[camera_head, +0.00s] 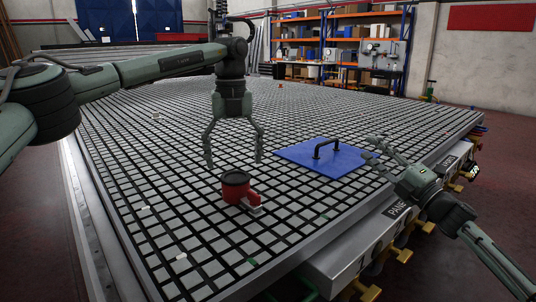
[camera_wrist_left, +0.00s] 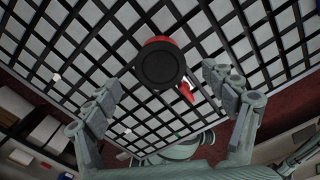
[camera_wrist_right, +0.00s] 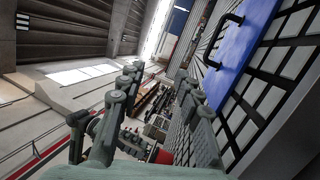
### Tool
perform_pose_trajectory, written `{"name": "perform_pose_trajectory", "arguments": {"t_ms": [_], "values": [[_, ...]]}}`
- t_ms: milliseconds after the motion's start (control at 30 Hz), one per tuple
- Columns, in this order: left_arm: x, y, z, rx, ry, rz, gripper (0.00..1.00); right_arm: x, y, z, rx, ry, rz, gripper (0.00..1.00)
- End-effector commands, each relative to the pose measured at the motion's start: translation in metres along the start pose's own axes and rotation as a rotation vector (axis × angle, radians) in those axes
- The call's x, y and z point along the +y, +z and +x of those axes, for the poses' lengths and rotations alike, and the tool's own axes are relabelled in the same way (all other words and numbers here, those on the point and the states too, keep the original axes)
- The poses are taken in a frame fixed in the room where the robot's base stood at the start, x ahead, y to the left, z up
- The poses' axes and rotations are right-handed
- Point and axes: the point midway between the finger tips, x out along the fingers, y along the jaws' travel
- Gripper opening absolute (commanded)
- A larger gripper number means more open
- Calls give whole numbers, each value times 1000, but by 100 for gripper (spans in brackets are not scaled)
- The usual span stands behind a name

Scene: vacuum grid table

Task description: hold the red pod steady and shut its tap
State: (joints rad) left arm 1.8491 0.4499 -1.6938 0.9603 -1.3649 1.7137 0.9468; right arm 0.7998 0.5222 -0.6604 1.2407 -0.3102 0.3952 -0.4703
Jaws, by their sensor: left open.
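The red pod (camera_head: 236,190) with a black top stands upright on the grid table. In the left wrist view, the pod (camera_wrist_left: 158,64) lies between my spread fingers, not touching them. Its tap, with a red lever (camera_head: 253,196), is on the right side in the head view; the lever (camera_wrist_left: 186,93) also shows in the left wrist view. My left gripper (camera_head: 234,162) points down above the pod, open and empty. My right gripper (camera_head: 372,151) is beyond the table's right edge region, near the blue plate; its fingers (camera_wrist_right: 158,78) are apart and empty.
A blue plate (camera_head: 300,152) with a black handle (camera_head: 327,148) lies on the table (camera_head: 110,190) right of the pod. Small white bits (camera_head: 182,256) lie near the left front. A panel box with yellow handles (camera_head: 372,292) lines the right edge. The table around the pod is mostly clear.

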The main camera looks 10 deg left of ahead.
Motion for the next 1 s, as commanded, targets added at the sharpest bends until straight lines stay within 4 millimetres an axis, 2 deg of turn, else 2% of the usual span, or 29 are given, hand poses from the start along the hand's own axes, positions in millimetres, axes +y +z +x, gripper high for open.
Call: {"name": "perform_pose_trajectory", "arguments": {"t_ms": [33, 100, 167, 300, 467, 500, 600, 667, 733, 900, 1000], "values": [[0, 0, 0, 0, 0, 0, 84, 16, -23, 18, 71, 21, -31, 34], [0, 0, 0, 0, 0, 0, 84, 32, -56, 38, 174, 38, -76, 34], [0, 0, 0, 0, 0, 0, 84, 46, -86, 52, 268, 49, -120, 34], [0, 0, 0, 0, 0, 0, 84, 72, -162, 78, 506, 56, -241, 34], [0, 0, 0, 0, 0, 0, 84, 89, -256, 88, 831, 3, -436, 34], [0, 0, 0, 0, 0, 0, 84, 89, -281, 87, 930, -31, -505, 34], [0, 0, 0, 0, 0, 0, 84, 80, -324, 76, 1159, -166, -701, 34], [0, 0, 0, 0, 0, 0, 84, 73, -334, 67, 1266, -270, -818, 34], [0, 0, 0, 0, 0, 0, 84, 65, -334, 58, 1359, -403, -948, 34], [0, 0, 0, 0, 0, 0, 84, 60, -310, 44, 1455, -693, -1186, 34], [0, 0, 0, 0, 0, 0, 84, 63, -297, 40, 1463, -799, -1262, 34]]}}
